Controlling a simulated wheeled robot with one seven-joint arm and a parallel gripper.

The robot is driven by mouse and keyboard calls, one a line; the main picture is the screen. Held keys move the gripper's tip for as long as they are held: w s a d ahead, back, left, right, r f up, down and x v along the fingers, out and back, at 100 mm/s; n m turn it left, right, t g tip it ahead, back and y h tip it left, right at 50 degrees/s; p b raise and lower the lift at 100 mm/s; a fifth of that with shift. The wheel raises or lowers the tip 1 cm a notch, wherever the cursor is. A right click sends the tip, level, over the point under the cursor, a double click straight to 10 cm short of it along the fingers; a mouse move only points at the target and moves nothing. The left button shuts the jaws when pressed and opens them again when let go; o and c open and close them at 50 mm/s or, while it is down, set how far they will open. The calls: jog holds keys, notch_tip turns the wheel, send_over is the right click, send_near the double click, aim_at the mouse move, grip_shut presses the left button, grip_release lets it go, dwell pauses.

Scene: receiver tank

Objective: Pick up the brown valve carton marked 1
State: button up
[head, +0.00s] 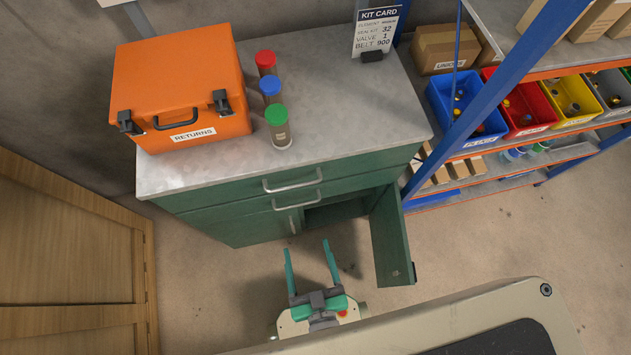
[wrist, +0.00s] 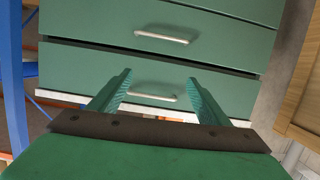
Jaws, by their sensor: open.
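No brown carton with a readable 1 shows. Several small brown cartons (head: 458,170) sit on the lower shelf of the rack at the right in the head view; their marks are too small to read. My gripper (head: 307,248) is open and empty, in front of the green cabinet (head: 240,225) and left of its open door (head: 390,240). In the wrist view my gripper (wrist: 158,78) has its fingers apart, with the cabinet's drawer fronts and handles beyond. The opening behind the door is dark, and its contents are hidden.
The blue rack post (head: 480,95) and coloured bins (head: 515,105) are at right. A wooden door (head: 65,250) is at left.

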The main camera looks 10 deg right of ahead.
jog(key=w+d+f, duration=0.3)
jog(key=w+f, duration=0.2)
jog(key=f, duration=0.4)
jog(key=w+d+f, duration=0.3)
jog(key=w+f, duration=0.2)
jog(key=f, duration=0.4)
jog(key=shift+m+g+h, duration=0.4)
jog(key=shift+m+g, duration=0.1)
jog(key=shift+g, duration=0.4)
jog(key=shift+w+d+f, duration=0.7)
jog(key=shift+w+f, duration=2.05)
jog(key=shift+w, duration=0.9)
jog(key=shift+w+d+f, duration=0.75)
jog(key=shift+w+f, duration=2)
jog(key=shift+w, duration=0.95)
jog(key=shift+w+d+f, duration=0.7)
jog(key=shift+w+f, duration=2.05)
jog(key=shift+w, duration=0.9)
jog(key=c, duration=1.5)
jog(key=shift+o, duration=0.2)
jog(key=shift+r, duration=0.1)
